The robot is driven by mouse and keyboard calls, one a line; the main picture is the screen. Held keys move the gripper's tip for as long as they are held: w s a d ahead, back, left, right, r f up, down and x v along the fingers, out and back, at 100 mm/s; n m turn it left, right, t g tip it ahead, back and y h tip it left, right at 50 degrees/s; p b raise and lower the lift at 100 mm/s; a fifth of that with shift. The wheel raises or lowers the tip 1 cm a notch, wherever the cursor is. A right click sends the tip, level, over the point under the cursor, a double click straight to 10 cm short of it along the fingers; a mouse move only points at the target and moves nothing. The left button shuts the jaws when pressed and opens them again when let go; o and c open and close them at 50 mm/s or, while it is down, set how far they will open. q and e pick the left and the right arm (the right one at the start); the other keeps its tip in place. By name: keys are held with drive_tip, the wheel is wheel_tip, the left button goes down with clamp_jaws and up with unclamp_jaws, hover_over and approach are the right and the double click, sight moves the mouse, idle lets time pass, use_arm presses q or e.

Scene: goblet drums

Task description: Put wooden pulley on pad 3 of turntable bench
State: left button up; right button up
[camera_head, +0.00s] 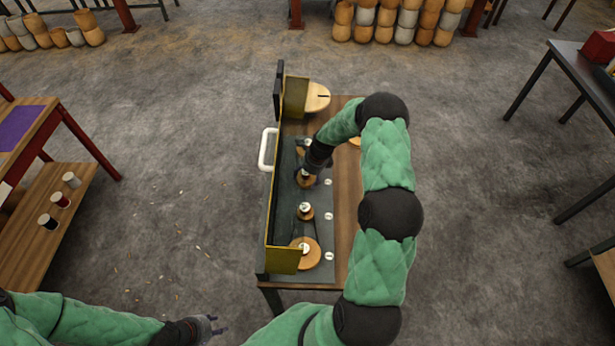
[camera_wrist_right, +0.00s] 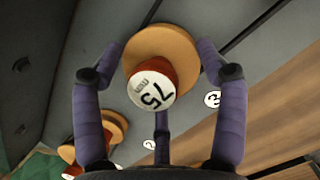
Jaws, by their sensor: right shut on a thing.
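The turntable bench (camera_head: 343,200) stands in the middle of the head view, with a dark strip bearing white round number labels. My right gripper (camera_head: 312,170) is over the strip, its fingers shut around a wooden pulley (camera_head: 306,181). In the right wrist view this pulley (camera_wrist_right: 155,45) has a wide wooden disc and a red hub with a white cap reading 75 mm. Whether it touches the strip is unclear. Two other pulleys, a small one (camera_head: 305,212) and a large one (camera_head: 306,256), sit nearer on the strip. My left gripper (camera_head: 216,325) is open and empty, low in the head view.
A yellow-sided dark guard (camera_head: 283,261) with a white handle (camera_head: 268,149) runs along the bench's left side. A wooden piece (camera_head: 318,97) lies at its far end. A shelf (camera_head: 45,225) with several spools stands left, a dark table (camera_head: 570,65) right.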

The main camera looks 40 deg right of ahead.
drive_tip(key=shift+f, duration=0.2)
drive_tip(key=shift+r, duration=0.1)
drive_tip(key=o, duration=1.2)
drive_tip(key=p+v, duration=0.2)
drive_tip(key=v, duration=1)
drive_tip(key=shift+d, duration=0.1)
